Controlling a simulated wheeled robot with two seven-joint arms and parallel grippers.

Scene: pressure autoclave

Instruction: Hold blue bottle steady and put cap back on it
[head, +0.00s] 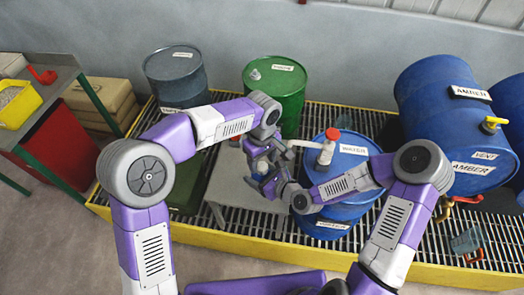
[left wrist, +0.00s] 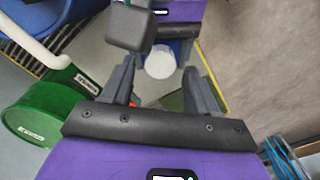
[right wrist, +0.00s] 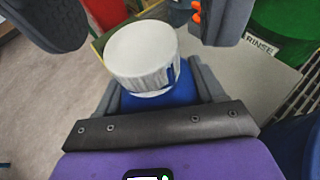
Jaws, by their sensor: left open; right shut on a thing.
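The blue bottle (right wrist: 182,93) is held between the fingers of my right gripper (right wrist: 158,84); most of its body is hidden. A white ribbed cap (right wrist: 145,55) sits on top of the bottle; it also shows in the left wrist view (left wrist: 160,63). I cannot tell whether it is fully screwed down. My left gripper (left wrist: 164,82) is open, its dark fingers apart on either side of the cap, seemingly not touching it. In the head view both grippers meet in the middle, left gripper (head: 262,168) close to the right one, hiding the bottle.
A grey stand (head: 235,190) is below the grippers.

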